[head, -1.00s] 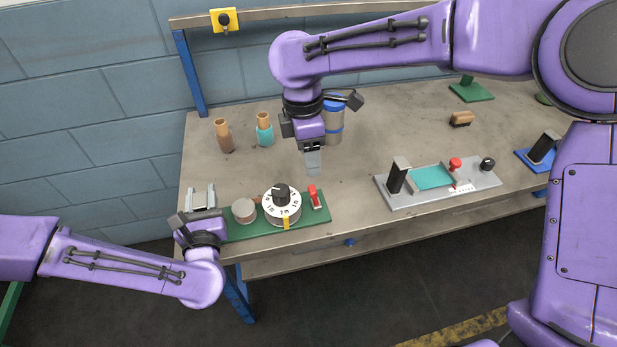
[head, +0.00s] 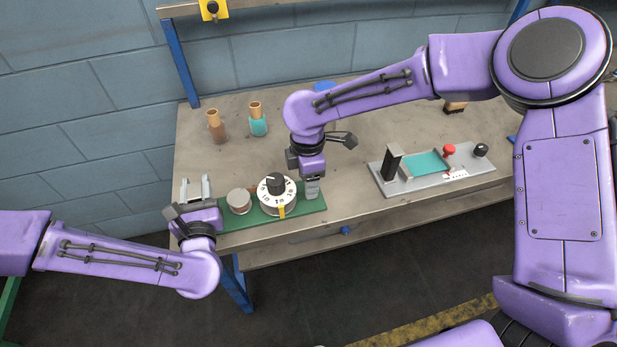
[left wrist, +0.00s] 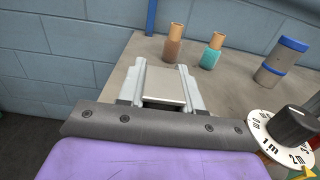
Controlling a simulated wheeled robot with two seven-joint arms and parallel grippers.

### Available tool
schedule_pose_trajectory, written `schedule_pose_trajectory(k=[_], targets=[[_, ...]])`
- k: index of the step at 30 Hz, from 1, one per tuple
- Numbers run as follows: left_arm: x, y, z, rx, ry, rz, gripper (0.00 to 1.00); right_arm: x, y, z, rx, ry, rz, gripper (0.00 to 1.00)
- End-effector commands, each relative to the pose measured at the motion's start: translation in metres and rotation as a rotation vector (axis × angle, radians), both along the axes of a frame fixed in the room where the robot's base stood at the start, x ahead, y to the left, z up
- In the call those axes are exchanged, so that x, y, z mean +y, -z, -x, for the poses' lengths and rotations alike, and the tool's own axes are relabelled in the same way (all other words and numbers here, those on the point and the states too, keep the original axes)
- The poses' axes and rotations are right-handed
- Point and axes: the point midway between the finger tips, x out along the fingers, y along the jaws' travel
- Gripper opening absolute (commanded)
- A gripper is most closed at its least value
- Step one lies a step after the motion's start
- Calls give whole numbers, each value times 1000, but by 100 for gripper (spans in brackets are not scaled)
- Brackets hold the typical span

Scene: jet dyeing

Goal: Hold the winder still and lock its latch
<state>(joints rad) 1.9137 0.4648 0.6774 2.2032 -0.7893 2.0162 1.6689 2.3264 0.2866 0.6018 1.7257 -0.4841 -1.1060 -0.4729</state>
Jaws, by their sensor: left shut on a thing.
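The winder (head: 303,207) is a green base near the table's front left edge. It carries a grey round piece (head: 238,201) and a white numbered dial with a black knob (head: 277,189). The dial also shows at the right of the left wrist view (left wrist: 283,132). My left gripper (head: 195,187) is at the winder's left end, its fingers on either side of a pale grey block (left wrist: 166,86), shut on it. My right gripper (head: 312,190) points down at the winder's right end, right of the dial. It hides the red latch there, and its finger gap is unclear.
A grey fixture (head: 430,172) with a teal panel, black post and red knob stands to the right. Two bottles, brown (head: 216,128) and teal (head: 258,120), stand behind the winder. A blue-banded canister (left wrist: 280,62) shows in the left wrist view.

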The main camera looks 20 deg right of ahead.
Motion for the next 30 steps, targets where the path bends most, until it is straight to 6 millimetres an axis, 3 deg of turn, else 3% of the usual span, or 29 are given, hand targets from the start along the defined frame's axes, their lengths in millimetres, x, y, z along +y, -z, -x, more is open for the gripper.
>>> schedule_pose_trajectory(k=[3,8,14,24,30], targets=[[0,0,0,0,0,0,3,0,0,0,0,0,0,57],[0,0,0,0,0,0,3,0,0,0,0,0,0,6],[0,0,0,0,0,0,3,2,0,0,-1,-4,28,5],[0,0,0,0,1,0,3,12,3,0,-1,-2,238,5],[0,0,0,0,1,0,3,13,3,0,0,0,254,5]])
